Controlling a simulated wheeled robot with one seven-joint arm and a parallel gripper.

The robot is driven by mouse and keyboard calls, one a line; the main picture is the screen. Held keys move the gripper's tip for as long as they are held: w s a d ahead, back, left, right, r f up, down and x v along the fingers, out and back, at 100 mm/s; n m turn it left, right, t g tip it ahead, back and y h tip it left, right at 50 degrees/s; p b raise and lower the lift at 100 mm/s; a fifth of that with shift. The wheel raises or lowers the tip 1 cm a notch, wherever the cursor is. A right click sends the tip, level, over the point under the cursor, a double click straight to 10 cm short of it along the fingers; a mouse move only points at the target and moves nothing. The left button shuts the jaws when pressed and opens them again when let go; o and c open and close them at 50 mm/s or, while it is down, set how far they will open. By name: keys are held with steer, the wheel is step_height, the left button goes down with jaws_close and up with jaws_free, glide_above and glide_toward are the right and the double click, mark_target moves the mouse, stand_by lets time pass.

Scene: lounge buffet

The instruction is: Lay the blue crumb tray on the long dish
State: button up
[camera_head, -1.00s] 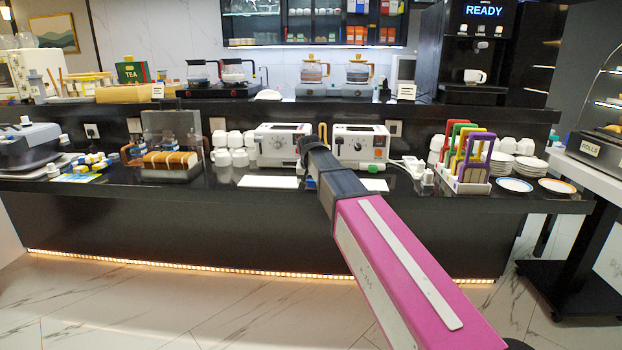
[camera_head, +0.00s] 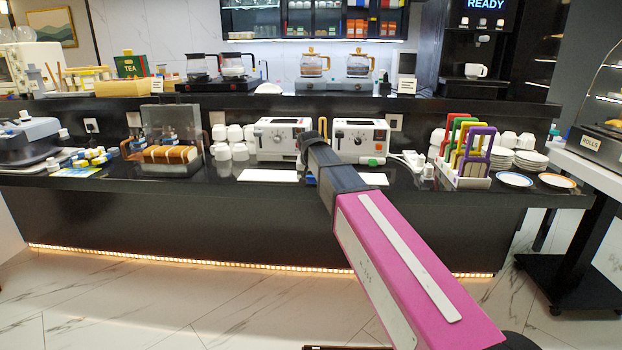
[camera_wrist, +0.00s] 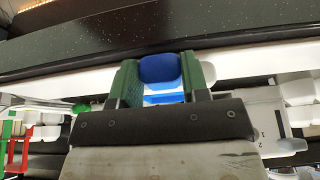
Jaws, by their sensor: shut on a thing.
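In the wrist view, my gripper (camera_wrist: 161,84) has two green fingers shut on the blue crumb tray (camera_wrist: 160,66). A rounded blue end shows between the fingers, with a lighter blue and white part below it. Two flat white oblong pieces lie on the counter before the toasters, one at left (camera_head: 268,175) and one at right (camera_head: 376,179), partly behind my arm. I cannot tell which is the long dish. A long white strip (camera_wrist: 60,65) crosses the wrist view behind the fingers; its identity is unclear.
Two white toasters (camera_head: 280,139) (camera_head: 360,143) stand on the dark counter (camera_head: 215,183). White cups (camera_head: 232,150) stand left of them. A rack of coloured frames (camera_head: 468,155), stacked plates (camera_head: 530,160) and two rimmed plates (camera_head: 514,179) stand to the right.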

steer(key=shift+f, duration=0.2)
steer(key=o, duration=1.8)
steer(key=shift+r, duration=0.15)
steer(key=shift+r, duration=6.85)
steer(key=s, duration=1.6)
steer(key=shift+a, duration=0.25)
